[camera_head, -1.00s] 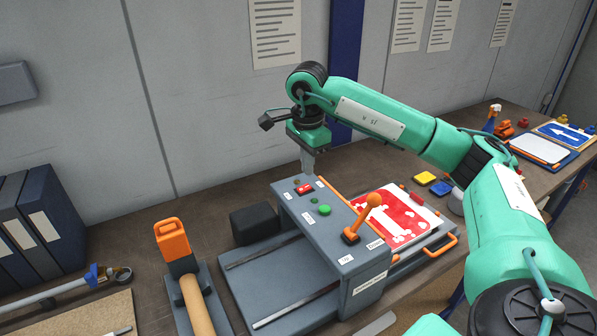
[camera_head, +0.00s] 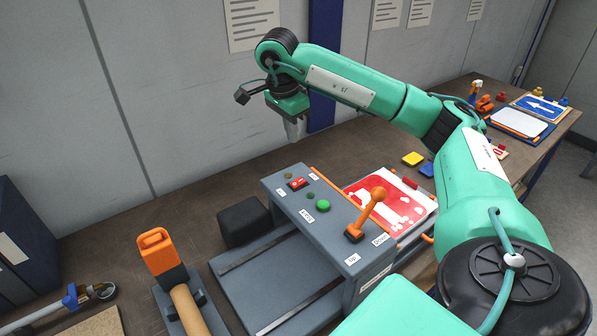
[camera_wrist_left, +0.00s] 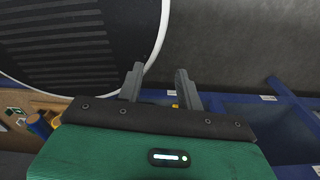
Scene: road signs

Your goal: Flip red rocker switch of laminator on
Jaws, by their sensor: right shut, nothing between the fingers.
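The laminator is a grey machine (camera_head: 289,215) on the bench in the head view, with a sloped control panel. Its red rocker switch (camera_head: 297,184) is at the panel's upper left end, with white marks on it. The frames are too small to tell which side of it is pressed. A green button (camera_head: 323,206) and an orange-knobbed lever (camera_head: 366,214) are on the same panel. My right gripper (camera_head: 292,138) points down, shut and empty, above and behind the switch with a visible gap. My left gripper (camera_wrist_left: 160,86) is open and empty in the left wrist view.
A red and white sign sheet (camera_head: 392,206) lies right of the panel. A black block (camera_head: 243,222) and an orange-topped tool with a wooden handle (camera_head: 160,252) stand left. Yellow (camera_head: 412,159) and blue blocks lie behind. Bare bench shows at the left back.

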